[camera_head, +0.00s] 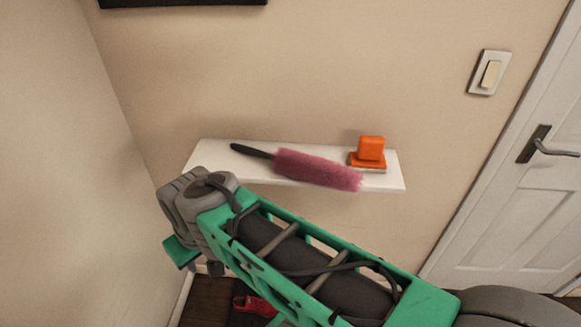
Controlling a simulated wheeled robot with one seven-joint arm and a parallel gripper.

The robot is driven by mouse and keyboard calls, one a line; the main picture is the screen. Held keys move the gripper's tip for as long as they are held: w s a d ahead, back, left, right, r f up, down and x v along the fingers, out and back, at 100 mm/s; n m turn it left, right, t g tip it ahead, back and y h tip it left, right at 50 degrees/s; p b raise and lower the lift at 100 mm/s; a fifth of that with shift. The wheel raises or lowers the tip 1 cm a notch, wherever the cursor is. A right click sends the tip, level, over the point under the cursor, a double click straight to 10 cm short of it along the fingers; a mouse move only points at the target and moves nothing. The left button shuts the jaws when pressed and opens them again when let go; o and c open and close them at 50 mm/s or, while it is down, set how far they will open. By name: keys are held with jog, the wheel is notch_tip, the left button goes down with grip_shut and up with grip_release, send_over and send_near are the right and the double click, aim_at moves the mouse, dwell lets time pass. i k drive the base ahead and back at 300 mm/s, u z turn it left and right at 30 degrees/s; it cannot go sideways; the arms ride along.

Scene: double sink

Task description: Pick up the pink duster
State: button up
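The pink duster (316,169) lies on a white wall shelf (392,179). Its fluffy pink head points right and its thin black handle (251,151) points left. The duster lies at a slight slant, with the head's right end near the shelf's front edge. My green and grey arm reaches across the lower middle of the view, with a grey joint in front of the shelf's left end. My gripper's fingers do not show, so their opening and their place relative to the duster are hidden.
An orange block-like object (371,150) stands on the shelf just behind the duster's right end. A light switch (489,73) and a white door (540,200) with a dark handle are on the right. A side wall (50,150) closes the left. A red item (256,306) shows low down, partly hidden.

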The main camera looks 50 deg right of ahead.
aim_at(312, 169)
jog(key=k, duration=0.35)
jog(key=z, duration=1.2)
jog(key=i, duration=0.25)
jog(key=z, duration=0.75)
jog(key=k, duration=1)
jog(key=u, duration=1.4)
jog(key=i, duration=0.5)
jog(key=z, duration=0.05)
